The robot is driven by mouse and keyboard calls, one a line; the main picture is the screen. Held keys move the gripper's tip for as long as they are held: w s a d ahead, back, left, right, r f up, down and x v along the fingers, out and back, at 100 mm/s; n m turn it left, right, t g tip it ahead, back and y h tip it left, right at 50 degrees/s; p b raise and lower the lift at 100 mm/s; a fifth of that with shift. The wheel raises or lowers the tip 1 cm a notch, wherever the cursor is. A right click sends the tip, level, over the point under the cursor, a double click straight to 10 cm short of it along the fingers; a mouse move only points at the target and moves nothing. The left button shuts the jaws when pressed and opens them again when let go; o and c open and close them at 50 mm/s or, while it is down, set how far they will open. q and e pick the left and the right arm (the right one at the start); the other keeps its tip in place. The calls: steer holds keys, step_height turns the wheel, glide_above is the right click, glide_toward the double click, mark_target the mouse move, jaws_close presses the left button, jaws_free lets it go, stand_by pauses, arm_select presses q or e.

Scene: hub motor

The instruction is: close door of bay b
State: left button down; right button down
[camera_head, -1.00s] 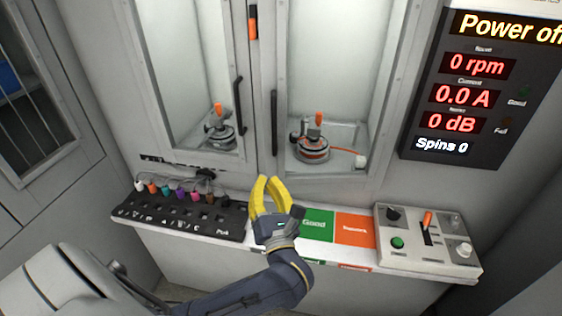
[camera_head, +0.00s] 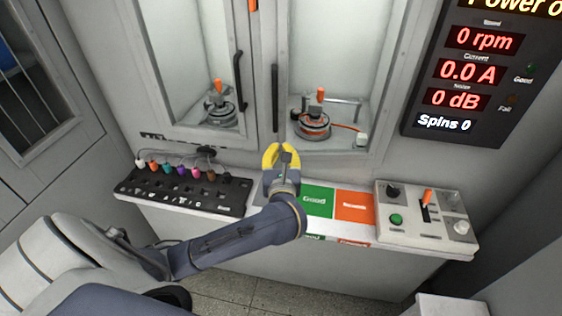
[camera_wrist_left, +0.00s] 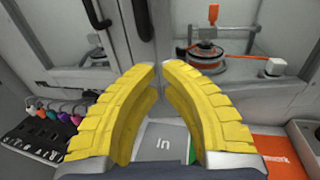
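Two glazed doors stand side by side in the grey cabinet front: a left door (camera_head: 155,95) with a dark vertical handle (camera_head: 238,80), and a right door (camera_head: 375,95) with its own handle (camera_head: 275,98). I see no bay letters, and I cannot tell how far either door stands from its frame. A motor (camera_head: 312,122) with an orange top sits behind the right glass, another (camera_head: 219,108) behind the left. My right gripper is out of view.
A display panel (camera_head: 478,70) hangs at the right.

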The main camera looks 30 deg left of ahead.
mark_target(280, 134)
arm_select(q)
steer(key=shift+x, duration=3.2)
